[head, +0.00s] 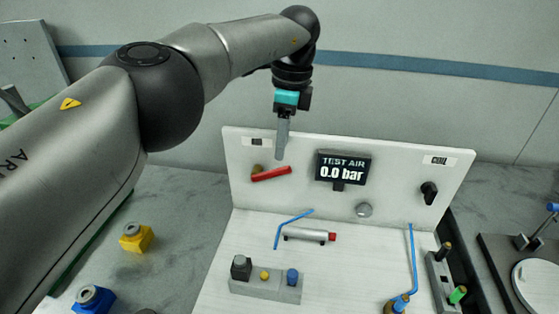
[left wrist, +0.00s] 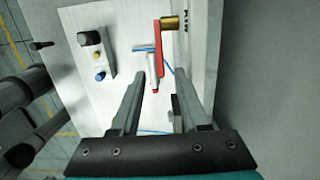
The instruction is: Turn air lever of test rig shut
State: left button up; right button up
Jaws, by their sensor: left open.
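The air lever (head: 271,174) is a red handle on a brass valve (head: 257,169) at the left of the test rig's upright white panel (head: 400,190). In the head view it lies nearly level, its right end slightly higher. My left gripper (head: 282,156) points down just above the lever. In the left wrist view the open fingers (left wrist: 158,76) are empty, with the red lever (left wrist: 159,50) beyond them, between their lines. I cannot tell the exact gap. The display (head: 343,168) reads TEST AIR 0.0 bar. My right gripper is not in view.
A black knob (head: 429,192) sits at the panel's right. The white base holds a silver cylinder (head: 309,235) with a red end, blue tubes and a grey button block (head: 265,284). Yellow (head: 135,238) and blue (head: 93,299) parts stand on the bench at left.

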pick_arm(q)
notch_tip(320, 180, up, 8)
jog(key=p, duration=0.3)
jog(key=shift+d+f, duration=0.25)
jog(key=shift+d, duration=0.1)
jog(key=shift+s, duration=0.1)
